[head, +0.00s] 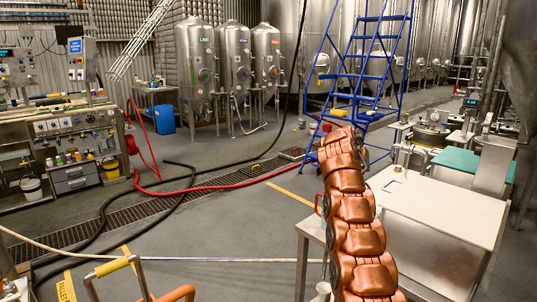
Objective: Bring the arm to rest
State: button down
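A copper-coloured segmented arm (358,225), which looks like my own, rises from the bottom edge right of centre and ends near the middle of the head view. It stands in front of a steel worktable (440,205) and hides part of its left side. I cannot make out any gripper fingers at its upper end, so my gripper is not in view.
A machine (432,130) and a green-topped surface (470,163) stand at right. A blue ladder (370,60) is behind the arm. Steel tanks (232,60) line the back. Red (215,187) and black hoses cross the floor at left. A control bench (75,125) stands far left.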

jog(key=s+a+n+g+y, duration=0.1)
jog(key=s+a+y, duration=0.15)
jog(key=s, duration=0.45)
jog(key=s+a+n+g+y, duration=0.1)
jog(key=s+a+g, duration=0.15)
jog(key=s, duration=0.45)
jog(key=s+a+f+g+y, duration=0.1)
jog(key=s+a+f+g, duration=0.1)
jog(key=s, duration=1.6)
jog(key=s+a+f+n+g+y+p, duration=0.1)
jog(key=s+a+f, duration=0.3)
jog(key=s, duration=1.4)
jog(key=s+a+f+n+g+y, duration=0.1)
jog(key=s+f, duration=0.5)
jog(key=s, duration=1.2)
jog(key=a+g+y, duration=0.1)
jog(key=a+g, duration=0.1)
jog(key=a, duration=0.1)
jog(key=shift+s+p, duration=0.3)
jog(key=shift+a, duration=0.1)
